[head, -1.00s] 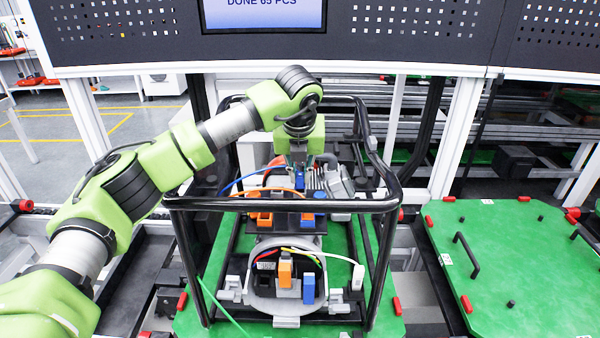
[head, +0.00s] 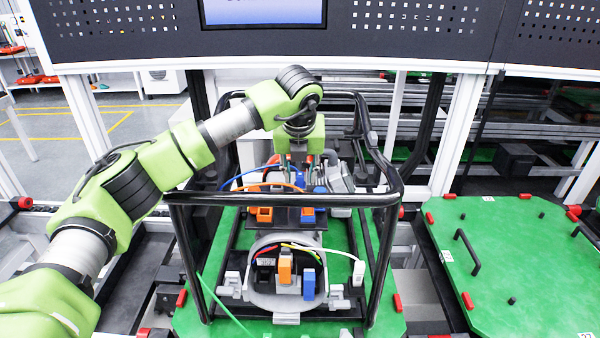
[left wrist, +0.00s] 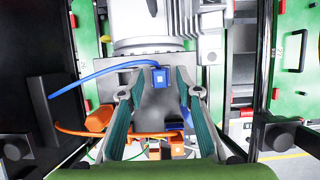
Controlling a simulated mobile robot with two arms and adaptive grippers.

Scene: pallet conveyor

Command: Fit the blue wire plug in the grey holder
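The blue wire plug (left wrist: 160,77) is a small blue block with a blue wire running off to the left. In the left wrist view it stands at the upper edge of the dark grey holder (left wrist: 160,101). How deep it sits cannot be told. My left gripper (left wrist: 161,92) has its two fingers apart, one on each side of the holder, with a gap between each fingertip and the plug. In the head view the left gripper (head: 300,160) points down inside the black frame, and the plug is hard to make out there. My right gripper is not in view.
A black tube frame (head: 280,201) surrounds the work area on a green pallet (head: 235,328). An orange connector (head: 264,215) sits nearer than the gripper. A grey motor (left wrist: 155,20) lies just beyond the plug. A second green pallet (head: 520,260) is at the right.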

